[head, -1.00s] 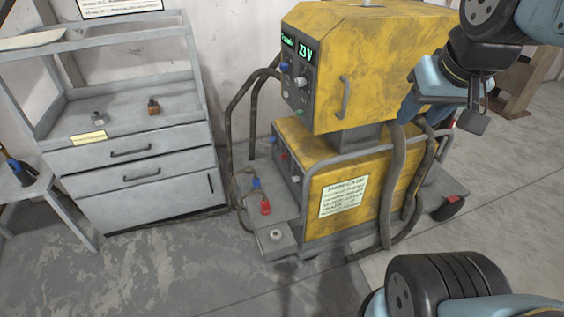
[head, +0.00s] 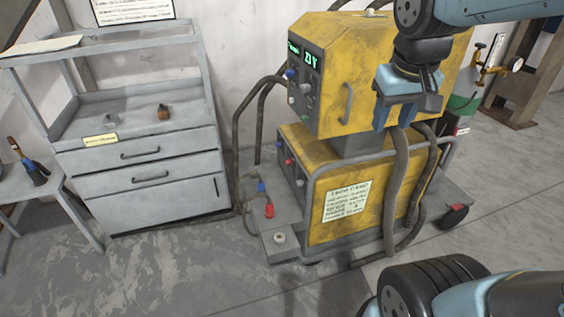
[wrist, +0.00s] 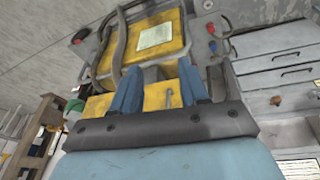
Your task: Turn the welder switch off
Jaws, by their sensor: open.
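The yellow welder (head: 335,85) stands on a wheeled cart in the middle of the head view. I cannot tell which control is the switch. My gripper (head: 393,118) is in front of the welder's right side, right of the side handle (head: 347,103), apart from the panel. In the wrist view my gripper (wrist: 160,88) has its two blue fingers apart with nothing between them. The welder's yellow body (wrist: 165,95) shows behind them, upside down.
A grey drawer cabinet (head: 148,170) stands left of the welder. Thick hoses (head: 400,185) and a cart rail run along the welder's right side. A green gas cylinder (head: 462,105) is behind at right.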

